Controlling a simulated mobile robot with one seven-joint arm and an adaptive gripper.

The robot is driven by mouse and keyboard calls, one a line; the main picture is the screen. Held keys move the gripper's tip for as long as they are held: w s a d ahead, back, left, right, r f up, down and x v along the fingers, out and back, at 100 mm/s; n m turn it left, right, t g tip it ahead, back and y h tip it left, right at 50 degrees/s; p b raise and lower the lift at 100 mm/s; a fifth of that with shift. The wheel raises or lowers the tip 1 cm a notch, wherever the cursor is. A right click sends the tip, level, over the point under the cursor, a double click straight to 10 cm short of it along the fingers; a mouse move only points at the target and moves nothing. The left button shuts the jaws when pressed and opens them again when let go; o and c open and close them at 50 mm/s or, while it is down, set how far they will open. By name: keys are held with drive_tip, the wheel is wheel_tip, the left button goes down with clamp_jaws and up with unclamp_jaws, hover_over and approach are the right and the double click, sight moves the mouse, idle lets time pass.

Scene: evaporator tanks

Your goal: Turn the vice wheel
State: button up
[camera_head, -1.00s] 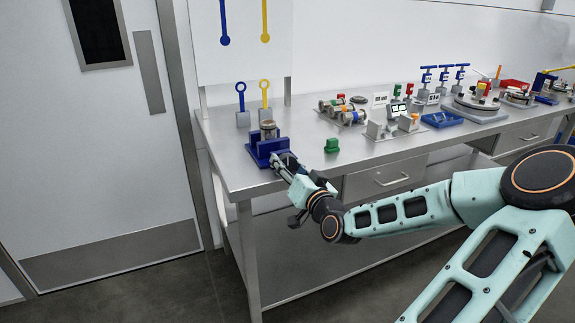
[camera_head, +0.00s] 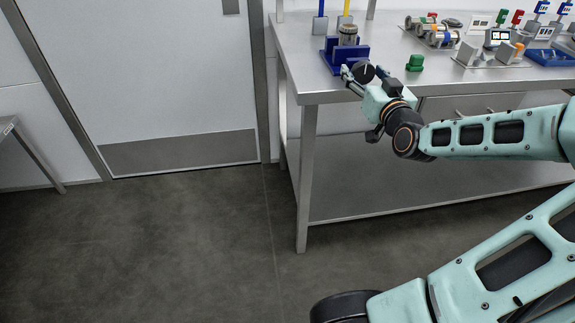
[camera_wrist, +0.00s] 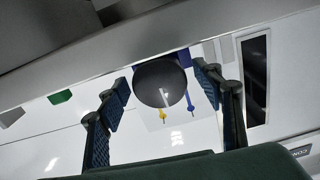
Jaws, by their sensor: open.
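The blue vice (camera_head: 331,55) stands near the left front corner of the steel table, with a metal cylinder (camera_head: 348,36) in it. Its dark round wheel (camera_head: 363,72) faces the table's front edge. My gripper (camera_head: 354,76) is at the wheel, at the front edge of the table. In the wrist view, the black wheel (camera_wrist: 160,88) shows between the two open fingers of my gripper (camera_wrist: 161,79). Gaps show on both sides of the wheel, and I cannot tell whether a finger touches it. The wrist view appears upside down.
A green block (camera_head: 415,63) stands on the table (camera_head: 300,60) right of the vice. Several fixtures, including a grey-white block (camera_head: 468,54) and a blue tray (camera_head: 550,57), stand farther right. Blue and yellow rods rise behind the vice. Floor left of the table is clear.

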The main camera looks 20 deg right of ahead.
drive_tip(key=shift+f+n+b, duration=0.3)
drive_tip(key=shift+n+b, duration=0.5)
drive_tip(key=shift+b, duration=0.15)
drive_tip(key=s+a+r+m+p, duration=0.1)
drive_tip(key=s+a+p, duration=0.1)
drive_tip(key=s+p, duration=0.4)
drive_tip(key=v, duration=0.4)
drive_tip(key=shift+d, duration=0.35)
drive_tip(key=shift+m+p, duration=0.4)
drive_tip(key=shift+p, duration=0.85)
drive_tip(key=m+p, duration=0.1)
drive_tip(key=p, duration=0.3)
drive_tip(key=shift+s+f, duration=0.2)
drive_tip(key=p, duration=0.3)
drive_tip(key=shift+s+a+m, duration=0.25)
drive_tip(key=shift+s+m, duration=0.05)
